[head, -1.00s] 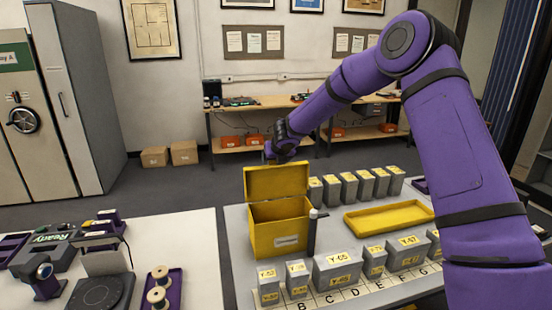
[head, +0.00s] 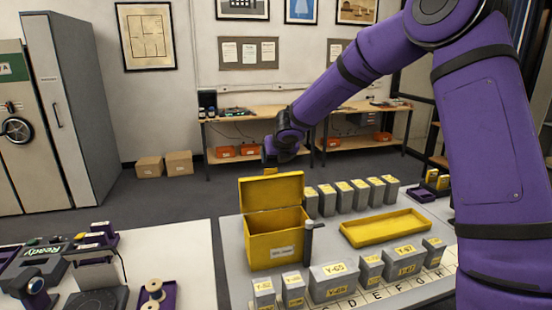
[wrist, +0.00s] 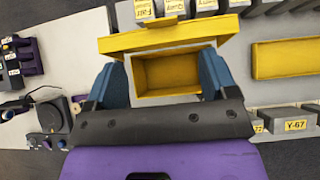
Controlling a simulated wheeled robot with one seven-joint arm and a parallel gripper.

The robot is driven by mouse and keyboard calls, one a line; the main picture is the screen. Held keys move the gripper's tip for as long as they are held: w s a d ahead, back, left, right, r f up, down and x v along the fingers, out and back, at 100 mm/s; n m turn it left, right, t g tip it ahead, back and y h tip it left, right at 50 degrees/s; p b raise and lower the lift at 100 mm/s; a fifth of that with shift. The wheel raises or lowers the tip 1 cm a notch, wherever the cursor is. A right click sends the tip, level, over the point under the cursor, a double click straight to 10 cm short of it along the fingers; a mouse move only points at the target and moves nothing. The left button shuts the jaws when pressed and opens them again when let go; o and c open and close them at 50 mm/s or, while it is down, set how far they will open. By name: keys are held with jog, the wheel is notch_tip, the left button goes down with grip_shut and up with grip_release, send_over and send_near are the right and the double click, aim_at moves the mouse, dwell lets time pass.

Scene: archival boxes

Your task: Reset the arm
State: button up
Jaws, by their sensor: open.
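My purple arm reaches in from the right in the head view, with my gripper (head: 271,155) above and behind the yellow box's raised lid. In the wrist view my gripper (wrist: 164,80) is open, its two blue fingers apart with nothing between them. Below them the open yellow box (head: 277,247) stands on the grey table, its lid (head: 272,192) tilted up. The box interior (wrist: 168,75) looks empty in the wrist view.
Grey labelled boxes (head: 334,282) stand along the lettered front strip, and more (head: 343,196) stand in a back row. A shallow yellow tray (head: 386,228) lies to the right. A white table (head: 187,262) with devices and spools stands at left.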

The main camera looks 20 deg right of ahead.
jog(key=shift+r, duration=0.1)
jog(key=s+a+r+n+y, duration=0.2)
jog(key=s+r+n, duration=0.6)
jog(key=s+n, duration=0.25)
jog(key=s+a+r+n+y, duration=0.2)
jog(key=s+r+n, duration=0.6)
jog(key=s+n, duration=0.25)
jog(key=s+d+f+n+g+h, duration=0.1)
jog(key=s+d+n, duration=0.2)
jog(key=s, duration=0.6)
jog(key=s+d+f+n+g+h, duration=0.1)
jog(key=s+d+n, duration=0.3)
jog(key=s+n, duration=0.3)
jog(key=s+d+f+n+g+h, duration=0.1)
jog(key=s+d+n, duration=0.3)
jog(key=s, duration=0.7)
jog(key=shift+s+f+n+g+h, duration=0.25)
jog(key=shift+s+n+g+h, duration=0.05)
jog(key=shift+n+h, duration=0.2)
